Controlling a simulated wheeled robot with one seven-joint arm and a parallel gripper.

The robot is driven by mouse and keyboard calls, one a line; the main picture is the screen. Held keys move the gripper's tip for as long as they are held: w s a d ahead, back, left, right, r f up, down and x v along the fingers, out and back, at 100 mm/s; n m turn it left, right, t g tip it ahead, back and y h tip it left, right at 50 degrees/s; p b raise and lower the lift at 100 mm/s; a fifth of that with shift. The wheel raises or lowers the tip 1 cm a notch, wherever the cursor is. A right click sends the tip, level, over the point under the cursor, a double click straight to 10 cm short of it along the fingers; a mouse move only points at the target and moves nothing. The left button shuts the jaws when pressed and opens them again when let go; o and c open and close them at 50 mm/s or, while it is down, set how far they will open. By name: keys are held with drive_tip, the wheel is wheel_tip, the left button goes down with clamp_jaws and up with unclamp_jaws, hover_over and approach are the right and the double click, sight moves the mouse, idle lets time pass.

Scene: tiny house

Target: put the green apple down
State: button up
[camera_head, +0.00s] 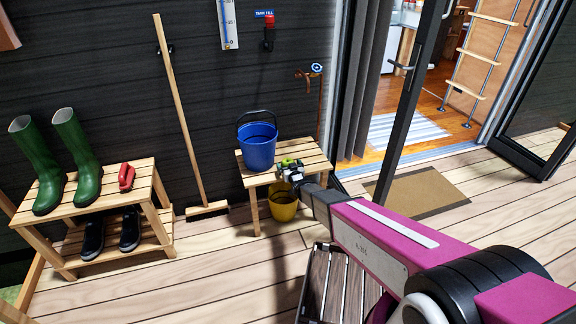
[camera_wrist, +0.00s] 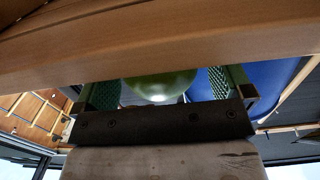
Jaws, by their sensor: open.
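The green apple (camera_head: 287,161) is at the right part of the small slatted wooden bench (camera_head: 312,160), close to the blue bucket (camera_head: 257,146). My gripper (camera_head: 291,168) reaches in from the front right and is at the apple. In the wrist view the apple (camera_wrist: 160,86) sits between the two green-padded fingers, which stand apart and open. The bench's wooden edge (camera_wrist: 170,55) crosses that view and hides part of the apple and the fingertips. Whether the apple fully rests on the slats is hidden.
A yellow bucket (camera_head: 284,204) stands under the bench. A broom (camera_head: 178,110) leans on the dark wall. A wooden rack (camera_head: 110,190) with green boots stands left. A slatted crate (camera_head: 340,285) is in front. A doormat (camera_head: 415,192) lies by the open door. Clear decking lies between rack and crate.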

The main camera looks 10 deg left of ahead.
drive_tip(key=v, duration=1)
drive_tip(key=shift+s+d, duration=0.15)
drive_tip(key=shift+d, duration=0.1)
